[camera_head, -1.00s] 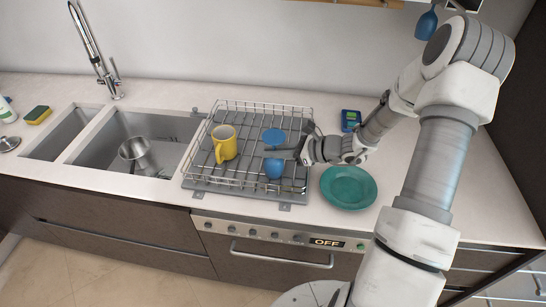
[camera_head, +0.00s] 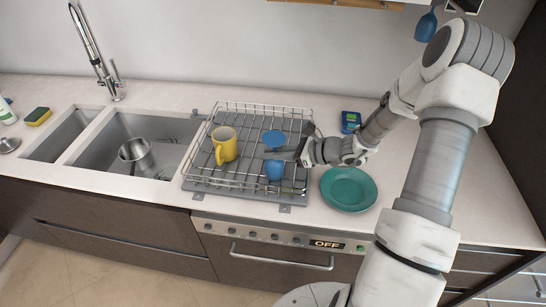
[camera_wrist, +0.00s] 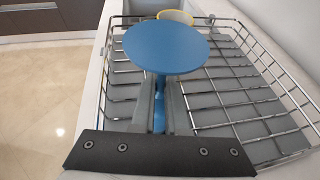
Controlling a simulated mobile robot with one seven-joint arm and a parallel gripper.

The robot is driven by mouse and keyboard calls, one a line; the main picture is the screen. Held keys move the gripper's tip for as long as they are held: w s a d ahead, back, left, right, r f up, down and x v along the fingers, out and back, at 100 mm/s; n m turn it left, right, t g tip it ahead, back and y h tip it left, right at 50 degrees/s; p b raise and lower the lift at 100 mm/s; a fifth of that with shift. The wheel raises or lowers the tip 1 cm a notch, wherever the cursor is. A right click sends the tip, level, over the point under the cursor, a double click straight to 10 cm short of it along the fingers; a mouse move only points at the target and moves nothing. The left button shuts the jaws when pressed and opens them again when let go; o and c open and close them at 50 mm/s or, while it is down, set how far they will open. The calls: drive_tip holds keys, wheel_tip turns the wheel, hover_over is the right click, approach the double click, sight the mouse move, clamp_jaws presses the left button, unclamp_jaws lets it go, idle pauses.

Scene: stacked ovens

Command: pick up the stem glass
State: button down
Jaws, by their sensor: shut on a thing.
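The blue stem glass (camera_head: 275,170) is upside down in the wire dish rack (camera_head: 230,184), with its bowl low and its round foot (camera_head: 274,138) on top. My gripper (camera_head: 283,153) reaches in from the right, level with the stem, and is shut on it. In the wrist view the foot (camera_wrist: 165,47) is a flat blue disc above my gripper (camera_wrist: 160,90), with the stem between the two fingers. The foot hides part of the fingers. Whether the bowl touches the rack floor cannot be told.
A yellow mug (camera_head: 224,146) stands left of the glass in the rack. A teal plate (camera_head: 348,188) lies right of the rack, below my forearm. A small blue box (camera_head: 350,121) is behind. The sink (camera_head: 150,128) holds a metal pot (camera_head: 136,153).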

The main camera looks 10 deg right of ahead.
sight(273, 144)
drive_tip(key=shift+s+d+f, duration=0.1)
drive_tip(key=shift+r, duration=0.6)
wheel_tip(273, 144, up, 2)
drive_tip(key=shift+r, duration=0.25)
drive_tip(key=s+d+r, duration=0.2)
drive_tip(key=d+r, duration=0.5)
drive_tip(key=d, duration=0.4)
drive_tip(key=shift+s+r, duration=0.2)
drive_tip(key=shift+s, duration=0.1)
drive_tip(key=shift+d, duration=0.1)
